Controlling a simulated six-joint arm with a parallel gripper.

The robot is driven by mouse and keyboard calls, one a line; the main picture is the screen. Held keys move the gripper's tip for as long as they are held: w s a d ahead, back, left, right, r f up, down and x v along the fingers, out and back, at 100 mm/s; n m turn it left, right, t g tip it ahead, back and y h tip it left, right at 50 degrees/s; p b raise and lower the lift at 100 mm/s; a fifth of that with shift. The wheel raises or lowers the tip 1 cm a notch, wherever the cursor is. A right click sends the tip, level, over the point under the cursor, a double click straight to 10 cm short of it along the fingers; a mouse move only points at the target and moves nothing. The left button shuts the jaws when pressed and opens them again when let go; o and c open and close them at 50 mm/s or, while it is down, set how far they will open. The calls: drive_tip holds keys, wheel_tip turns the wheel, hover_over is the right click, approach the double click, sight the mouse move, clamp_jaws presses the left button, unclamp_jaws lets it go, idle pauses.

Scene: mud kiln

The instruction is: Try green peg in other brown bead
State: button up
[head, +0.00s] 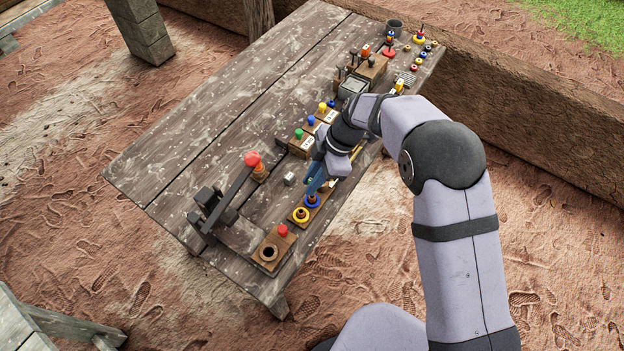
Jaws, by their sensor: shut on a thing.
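My gripper (315,186) points down over the near right side of the table, its blue-grey fingers shut. What they hold is too small and hidden to make out. Just below the fingertips is a blue ring-shaped piece (312,201) on a wooden board, with a yellow ring-shaped piece (301,215) beside it. I cannot tell if the held thing touches the blue piece. A green-topped peg (299,133) stands on a small wooden block, left of and beyond my gripper. A dark brown ring (268,253) sits on the nearest wooden block; I cannot tell if it is a bead.
A red-topped peg (283,230) shares the nearest block. A dark lever press with a red knob (252,159) stands at left. The table's left half is clear.

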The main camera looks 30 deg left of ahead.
drive_tip(key=shift+f+b, duration=0.95)
drive_tip(key=shift+f, duration=0.05)
idle(0.8)
drive_tip(key=shift+r, duration=0.1)
idle(0.8)
drive_tip(key=shift+r+p, duration=0.95)
drive_tip(key=shift+r, duration=1.25)
